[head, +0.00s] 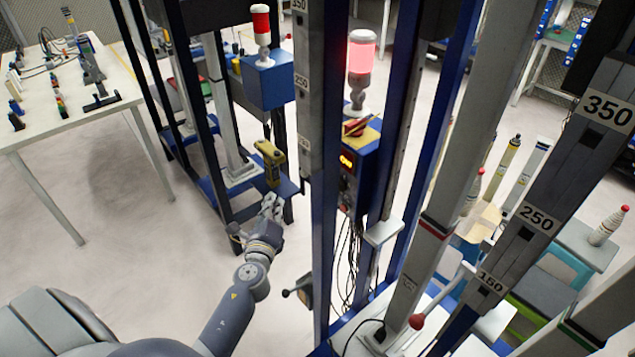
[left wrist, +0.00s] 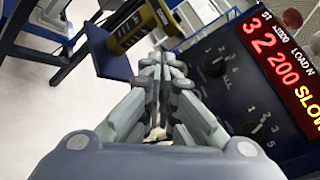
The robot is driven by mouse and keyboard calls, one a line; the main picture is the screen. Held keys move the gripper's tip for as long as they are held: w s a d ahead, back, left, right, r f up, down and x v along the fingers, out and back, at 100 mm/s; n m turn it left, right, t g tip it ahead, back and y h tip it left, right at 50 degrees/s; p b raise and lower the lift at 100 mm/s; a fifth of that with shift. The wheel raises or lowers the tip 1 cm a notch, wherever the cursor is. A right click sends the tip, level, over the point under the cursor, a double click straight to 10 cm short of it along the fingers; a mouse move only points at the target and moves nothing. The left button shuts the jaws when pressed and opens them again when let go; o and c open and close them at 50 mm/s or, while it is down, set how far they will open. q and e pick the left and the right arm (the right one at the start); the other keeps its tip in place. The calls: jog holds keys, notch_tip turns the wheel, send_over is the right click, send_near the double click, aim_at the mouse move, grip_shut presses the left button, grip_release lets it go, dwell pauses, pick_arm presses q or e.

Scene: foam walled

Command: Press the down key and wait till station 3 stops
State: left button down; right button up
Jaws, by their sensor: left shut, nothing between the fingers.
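My left gripper (head: 272,200) is shut and empty, fingertips just below a yellow-and-black handheld unit (head: 270,160) by a blue stand. In the left wrist view the gripper's fingers (left wrist: 163,62) are together, and the yellow unit (left wrist: 138,25) is beyond them. Whether they touch it is unclear. A dark blue control box (left wrist: 235,110) is to the right, with knobs and a red display (left wrist: 285,62) reading "3", "2200" and "SLOW". The box (head: 362,165) also shows in the head view, under a lit red beacon (head: 361,52). My right gripper is not in view.
Tall posts with scales (head: 540,217) stand close on the right. Another red-topped beacon (head: 261,22) is on a blue box (head: 270,82). Cables hang below the control box. A white table (head: 75,115) stands at the left, with clear floor before it.

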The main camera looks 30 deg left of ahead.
pick_arm(q)
jog(key=w+d, duration=0.3)
jog(key=w, duration=0.5)
jog(key=shift+d+b, duration=0.2)
jog(key=shift+b, duration=0.2)
jog(key=shift+w, duration=0.2)
dwell(1.2)
jog(key=shift+w+d, duration=0.2)
jog(key=shift+w, duration=0.1)
